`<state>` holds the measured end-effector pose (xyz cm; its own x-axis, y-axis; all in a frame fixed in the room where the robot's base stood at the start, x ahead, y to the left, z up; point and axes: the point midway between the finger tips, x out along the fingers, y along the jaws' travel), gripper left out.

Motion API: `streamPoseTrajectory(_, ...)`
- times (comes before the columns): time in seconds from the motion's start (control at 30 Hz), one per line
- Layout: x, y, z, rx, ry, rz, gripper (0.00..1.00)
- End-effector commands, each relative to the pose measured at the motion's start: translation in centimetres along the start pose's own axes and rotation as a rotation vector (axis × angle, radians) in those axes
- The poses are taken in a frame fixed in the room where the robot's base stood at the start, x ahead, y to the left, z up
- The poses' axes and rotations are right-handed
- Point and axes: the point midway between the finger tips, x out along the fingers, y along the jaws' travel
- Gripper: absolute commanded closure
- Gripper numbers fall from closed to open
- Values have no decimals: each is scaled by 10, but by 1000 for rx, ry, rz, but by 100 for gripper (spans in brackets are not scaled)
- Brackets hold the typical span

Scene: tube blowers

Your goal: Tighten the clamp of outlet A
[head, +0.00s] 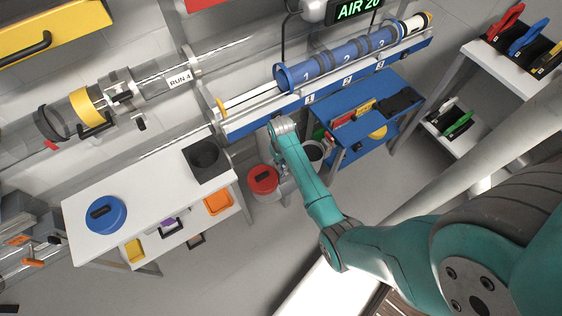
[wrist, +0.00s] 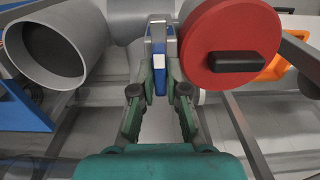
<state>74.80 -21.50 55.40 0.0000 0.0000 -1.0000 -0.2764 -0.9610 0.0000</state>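In the wrist view a blue clamp lever (wrist: 158,48) with a pale patch stands upright between a grey open pipe mouth (wrist: 57,52) and a round red cap with a black handle (wrist: 228,40). My gripper (wrist: 159,72) has its fingertips on either side of the lever and looks shut on it, with no clear gap. The rest of the clamp is hidden behind. In the head view my gripper (head: 281,124) is below the blue rail, above the red cap (head: 263,179) and left of the grey pipe mouth (head: 312,153). No outlet letter is readable.
A blue table (head: 365,131) stands to the right of my gripper. A white table (head: 88,232) with a blue disc (head: 105,214) and a dark square box (head: 206,160) stands to the left. The blue rail (head: 262,119) with numbered cylinders runs above. Bare floor lies below.

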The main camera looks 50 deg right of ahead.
Motion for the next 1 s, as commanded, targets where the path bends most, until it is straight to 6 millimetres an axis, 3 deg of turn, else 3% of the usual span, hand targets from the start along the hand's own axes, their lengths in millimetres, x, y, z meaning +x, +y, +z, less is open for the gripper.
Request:
streamPoseTrajectory(0.47, 0, 0, 0, 94, 0, 0, 100)
streamPoseTrajectory(1.0, 0, 0, 0, 565, 0, 0, 100)
